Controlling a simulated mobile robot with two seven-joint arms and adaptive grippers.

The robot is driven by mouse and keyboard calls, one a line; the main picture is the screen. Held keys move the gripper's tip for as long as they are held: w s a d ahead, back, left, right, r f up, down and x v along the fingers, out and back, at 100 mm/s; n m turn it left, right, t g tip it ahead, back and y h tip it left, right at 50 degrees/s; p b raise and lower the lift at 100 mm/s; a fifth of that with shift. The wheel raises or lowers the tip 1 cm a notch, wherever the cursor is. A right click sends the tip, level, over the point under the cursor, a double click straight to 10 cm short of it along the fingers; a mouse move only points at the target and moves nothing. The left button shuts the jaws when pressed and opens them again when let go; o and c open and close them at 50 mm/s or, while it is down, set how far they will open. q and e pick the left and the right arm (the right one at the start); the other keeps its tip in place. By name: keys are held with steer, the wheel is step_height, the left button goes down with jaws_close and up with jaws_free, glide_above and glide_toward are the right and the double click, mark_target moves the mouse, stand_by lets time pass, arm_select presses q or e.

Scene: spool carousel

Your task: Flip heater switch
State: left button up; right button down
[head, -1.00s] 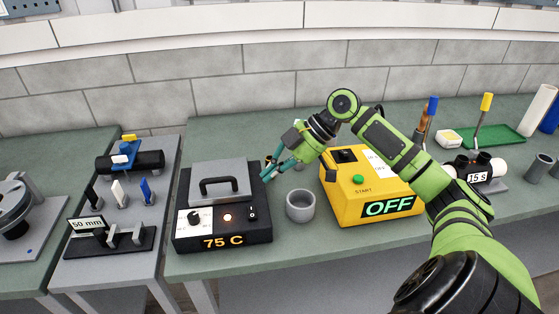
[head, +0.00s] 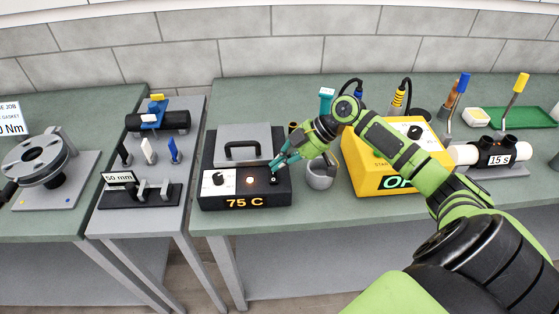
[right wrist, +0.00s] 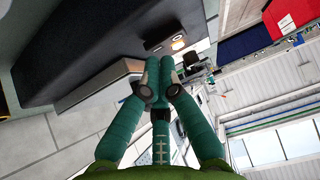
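The heater (head: 218,192) is a black box with a grey handled lid, a white dial, a glowing orange lamp and a "75 C" readout. Its small switch (head: 273,180) is on the front panel, right of the lamp. My right gripper (head: 275,168) is at the switch, with its fingertips just above or touching it; I cannot tell which. In the right wrist view the teal fingers (right wrist: 154,82) are together and hold nothing visible, with the dark heater (right wrist: 85,45) and its lamp (right wrist: 178,44) beyond. My left gripper is not in view.
A grey cup (head: 320,176) stands right of the heater, under my right arm. A yellow machine (head: 368,178) is further right, partly covered by my arm. A grey stand with a "50 mm" sign (head: 118,178) is to the left. The bench front is clear.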

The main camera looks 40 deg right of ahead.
steer(key=shift+w+d+f+m+g+y+b, duration=0.1)
steer(key=shift+w+f+m+g+y+b, duration=0.15)
steer(key=shift+f+g+b, duration=0.2)
steer(key=shift+f, duration=0.1)
steer(key=shift+s+a+r+p, duration=0.25)
steer(key=shift+s+r+p, duration=0.1)
steer(key=shift+s+p, duration=0.3)
steer(key=shift+a, duration=0.15)
